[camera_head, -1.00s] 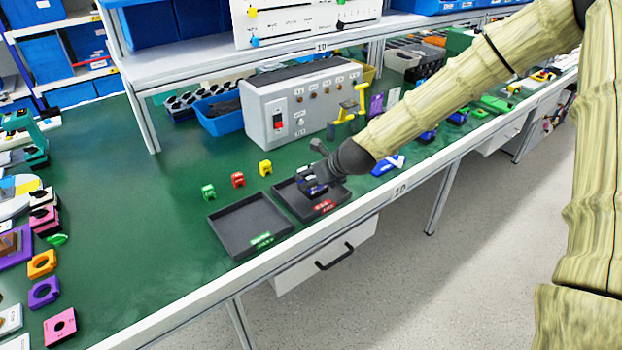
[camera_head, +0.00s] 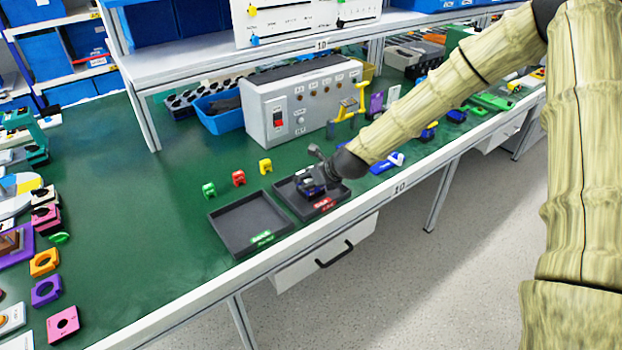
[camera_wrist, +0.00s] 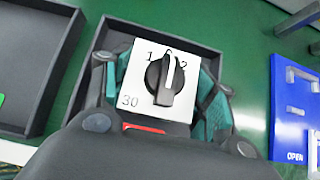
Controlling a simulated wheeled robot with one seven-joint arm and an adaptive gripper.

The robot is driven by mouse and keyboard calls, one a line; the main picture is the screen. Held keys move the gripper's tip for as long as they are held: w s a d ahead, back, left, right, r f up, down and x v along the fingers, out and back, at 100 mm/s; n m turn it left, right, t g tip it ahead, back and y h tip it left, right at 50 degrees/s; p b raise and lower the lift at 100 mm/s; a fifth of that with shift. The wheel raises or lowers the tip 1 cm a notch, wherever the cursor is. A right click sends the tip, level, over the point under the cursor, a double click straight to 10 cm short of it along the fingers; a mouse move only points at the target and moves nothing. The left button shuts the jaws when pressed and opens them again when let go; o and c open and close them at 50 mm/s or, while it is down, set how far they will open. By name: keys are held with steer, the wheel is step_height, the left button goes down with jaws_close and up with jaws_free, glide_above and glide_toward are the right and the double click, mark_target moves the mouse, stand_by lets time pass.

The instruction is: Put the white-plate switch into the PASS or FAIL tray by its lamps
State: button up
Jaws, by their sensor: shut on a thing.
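The white-plate switch (camera_wrist: 137,70) shows in the wrist view, a square white plate with a black rotary knob and the marks 1, 2 and 30. My gripper (camera_wrist: 160,88) is shut on it, with a finger on each side of the plate. In the head view my gripper (camera_head: 313,182) is low in the dark tray with the red label (camera_head: 338,203), and it hides the switch there. I cannot tell whether the switch touches the tray floor. The dark tray with the green label (camera_head: 240,228) is to its left and looks empty.
A grey test box (camera_head: 300,108) with a red switch stands behind the trays. Green, red and yellow small parts (camera_head: 238,178) lie between. A blue OPEN-marked item (camera_wrist: 290,105) lies right of the tray.

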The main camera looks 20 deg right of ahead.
steer(key=shift+f, duration=0.15)
steer(key=o, duration=1.1)
steer(key=shift+r, duration=0.25)
steer(key=shift+v, duration=5.95)
steer(key=shift+d+f, duration=0.1)
